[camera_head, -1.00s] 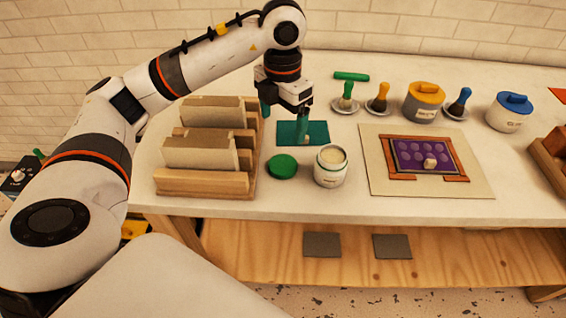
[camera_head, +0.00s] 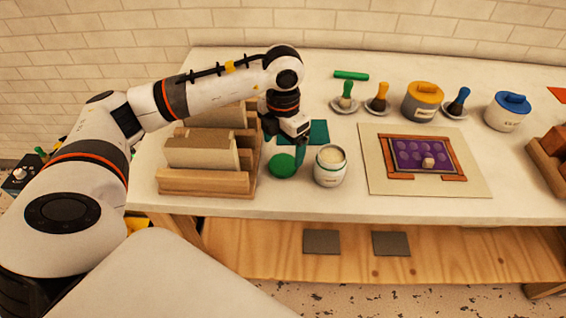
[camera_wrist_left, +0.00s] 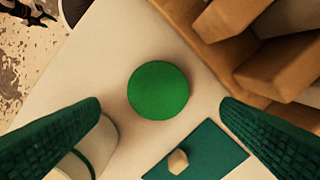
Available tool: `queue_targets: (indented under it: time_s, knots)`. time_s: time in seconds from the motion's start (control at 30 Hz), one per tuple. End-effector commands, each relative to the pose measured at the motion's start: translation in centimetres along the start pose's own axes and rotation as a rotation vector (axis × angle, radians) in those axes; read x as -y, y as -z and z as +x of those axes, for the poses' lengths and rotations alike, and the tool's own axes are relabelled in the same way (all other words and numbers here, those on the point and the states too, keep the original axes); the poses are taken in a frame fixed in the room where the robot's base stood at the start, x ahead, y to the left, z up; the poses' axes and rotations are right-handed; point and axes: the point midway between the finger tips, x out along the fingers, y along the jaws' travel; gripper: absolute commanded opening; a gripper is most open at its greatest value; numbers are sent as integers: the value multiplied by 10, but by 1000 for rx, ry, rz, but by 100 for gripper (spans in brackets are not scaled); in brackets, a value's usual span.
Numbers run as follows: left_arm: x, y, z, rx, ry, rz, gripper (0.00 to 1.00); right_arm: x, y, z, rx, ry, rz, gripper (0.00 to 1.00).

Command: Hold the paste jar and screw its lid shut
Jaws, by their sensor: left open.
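The open paste jar (camera_head: 330,167) stands upright on the table, white with a green band and pale paste showing at its mouth. Its green lid (camera_head: 282,165) lies flat on the table just left of the jar; it also shows in the left wrist view (camera_wrist_left: 158,90). My left gripper (camera_head: 283,150) is above the lid, open and empty. In the left wrist view its two green fingers (camera_wrist_left: 160,125) stand wide apart, with the lid beyond and between them. The jar (camera_wrist_left: 98,150) is partly hidden behind one finger there. My right gripper is not in view.
A wooden rack (camera_head: 208,182) with brown boards stands close left of the lid. A teal mat (camera_head: 318,131) with a small pale block (camera_wrist_left: 178,161) lies behind. A framed purple sheet (camera_head: 460,168), brushes and lidded pots (camera_head: 507,112) stand to the right.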

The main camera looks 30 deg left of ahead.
Motion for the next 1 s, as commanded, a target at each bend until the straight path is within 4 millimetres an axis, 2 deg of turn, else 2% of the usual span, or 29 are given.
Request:
queue_targets:
  time_s: [0.17, 0.3, 0.7, 0.77, 1.0]
  knots:
    - [-2, -3, 24, 7, -1, 0, 87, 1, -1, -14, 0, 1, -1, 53]
    - [-2, -3, 43, 4, -1, 0, 87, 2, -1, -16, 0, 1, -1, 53]
    - [-2, -2, 48, 1, -1, 0, 87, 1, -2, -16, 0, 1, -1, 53]
    - [-2, -2, 48, 1, -1, 0, 80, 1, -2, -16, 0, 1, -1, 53]
    - [-2, -2, 48, 1, -1, 0, 41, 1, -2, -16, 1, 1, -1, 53]
